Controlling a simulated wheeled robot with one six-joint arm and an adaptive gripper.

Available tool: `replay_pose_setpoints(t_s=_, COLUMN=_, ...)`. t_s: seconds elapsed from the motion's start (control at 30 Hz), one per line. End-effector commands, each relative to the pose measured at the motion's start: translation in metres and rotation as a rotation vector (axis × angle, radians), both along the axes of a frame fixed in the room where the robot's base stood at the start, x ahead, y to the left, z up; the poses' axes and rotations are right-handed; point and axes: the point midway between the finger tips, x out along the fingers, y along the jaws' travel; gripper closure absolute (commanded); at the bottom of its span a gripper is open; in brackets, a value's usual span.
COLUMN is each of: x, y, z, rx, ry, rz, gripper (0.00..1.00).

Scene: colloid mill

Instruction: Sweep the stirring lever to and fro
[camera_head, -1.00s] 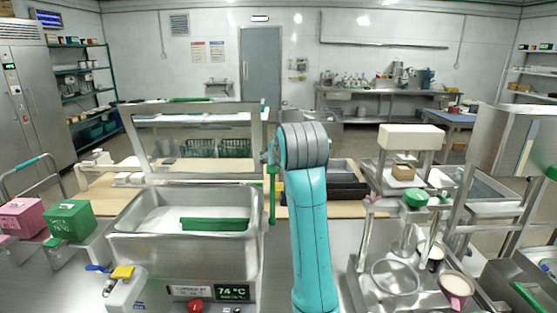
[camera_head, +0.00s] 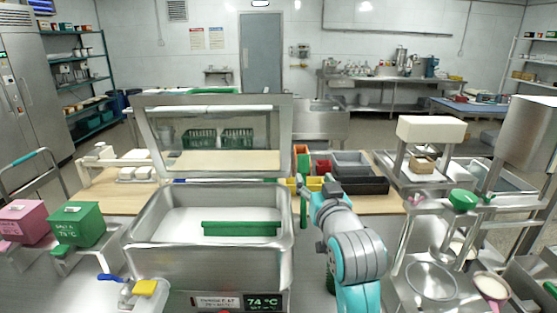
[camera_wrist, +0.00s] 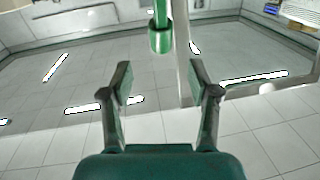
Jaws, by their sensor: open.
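The steel vat (camera_head: 150,262) stands at the centre left in the head view, with a green bar (camera_head: 240,228) lying across its inside. A green upright lever (camera_head: 303,165) rises at the vat's right side; I take it for the stirring lever. In the wrist view a green cylindrical grip (camera_wrist: 160,40) hangs at the top centre, beyond my fingertips. My gripper (camera_wrist: 160,78) is open and empty, with the grip roughly in line with the gap and apart from both fingers. In the head view my wrist is just right of the lever; the fingers are hard to make out there.
A display (camera_head: 263,301) on the vat's front reads 74 °C. Coloured bins (camera_head: 350,165) stand behind my arm. A steel stand (camera_head: 432,275) with a green knob (camera_head: 463,199) is close on the right.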

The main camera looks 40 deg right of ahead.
Motion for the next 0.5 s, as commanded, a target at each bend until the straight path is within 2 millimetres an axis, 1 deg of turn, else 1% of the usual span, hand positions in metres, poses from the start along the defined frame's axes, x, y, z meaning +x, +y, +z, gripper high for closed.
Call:
replay_pose_setpoints(t_s=0.07, x=0.000, y=-0.002, z=0.000, rx=-0.001, ry=-0.003, rz=-0.003, gripper=0.39)
replay_pose_setpoints(t_s=0.17, x=0.009, y=-0.006, z=0.000, rx=-0.003, ry=-0.003, rz=-0.002, gripper=0.39)
replay_pose_setpoints(t_s=0.27, x=0.023, y=-0.013, z=0.000, rx=-0.002, ry=-0.002, rz=-0.002, gripper=0.39)
replay_pose_setpoints(t_s=0.5, x=0.062, y=-0.031, z=0.000, rx=-0.001, ry=-0.003, rz=-0.002, gripper=0.39)
